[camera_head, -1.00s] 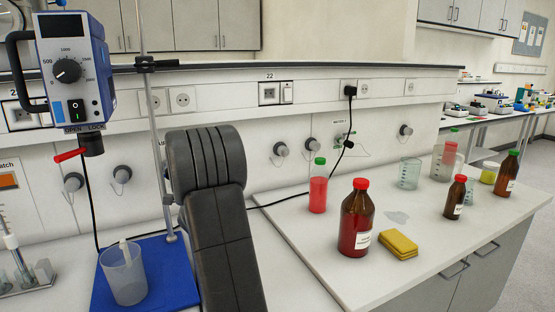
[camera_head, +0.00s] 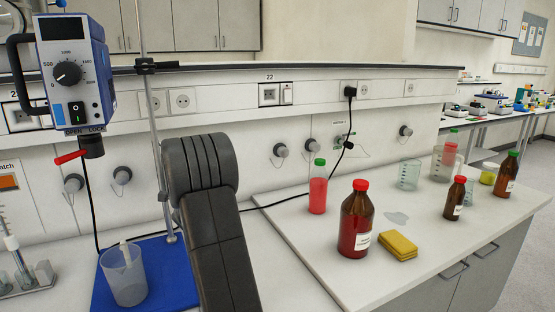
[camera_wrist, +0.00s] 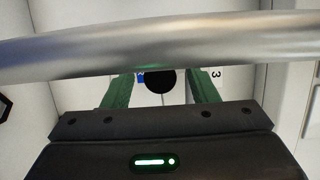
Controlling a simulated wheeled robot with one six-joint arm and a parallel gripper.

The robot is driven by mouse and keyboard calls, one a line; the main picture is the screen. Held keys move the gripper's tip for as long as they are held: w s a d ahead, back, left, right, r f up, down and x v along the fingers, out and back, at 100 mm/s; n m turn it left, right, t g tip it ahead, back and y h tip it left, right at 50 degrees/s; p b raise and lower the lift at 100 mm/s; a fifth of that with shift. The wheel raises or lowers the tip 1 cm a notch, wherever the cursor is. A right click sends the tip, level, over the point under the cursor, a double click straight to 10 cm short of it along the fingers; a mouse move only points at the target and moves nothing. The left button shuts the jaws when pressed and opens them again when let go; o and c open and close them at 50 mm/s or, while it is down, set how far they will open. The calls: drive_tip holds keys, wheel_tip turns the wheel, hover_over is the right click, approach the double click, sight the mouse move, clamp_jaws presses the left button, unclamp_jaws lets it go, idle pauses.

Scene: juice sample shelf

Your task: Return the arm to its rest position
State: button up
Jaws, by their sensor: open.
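In the head view my arm rises from the bottom edge in front of the bench, left of the red juice bottle (camera_head: 318,188). My gripper is outside the head view. In the wrist view my gripper (camera_wrist: 160,84) shows two green fingers spread apart, with nothing visible between them but a dark round thing and pale surfaces behind. A blurred metal bar (camera_wrist: 160,42) crosses the wrist view close to the camera and hides part of what lies beyond the fingers.
The overhead stirrer (camera_head: 75,75) hangs on a stand (camera_head: 155,130) at left. A plastic beaker (camera_head: 124,275) stands on the blue base (camera_head: 180,275). A large brown bottle (camera_head: 356,220), yellow sponges (camera_head: 398,246), smaller brown bottles and beakers stand on the bench at right.

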drive_tip(key=b+v, duration=0.2)
drive_tip(key=v, duration=1.2)
drive_tip(key=p+x, duration=0.1)
drive_tip(key=x, duration=1.3)
drive_tip(key=shift+f, duration=0.1)
drive_tip(key=s, duration=0.1)
drive_tip(key=s+d+b, duration=0.1)
drive_tip(key=s+b, duration=0.1)
drive_tip(key=shift+s+d, duration=0.15)
drive_tip(key=shift+d, duration=0.15)
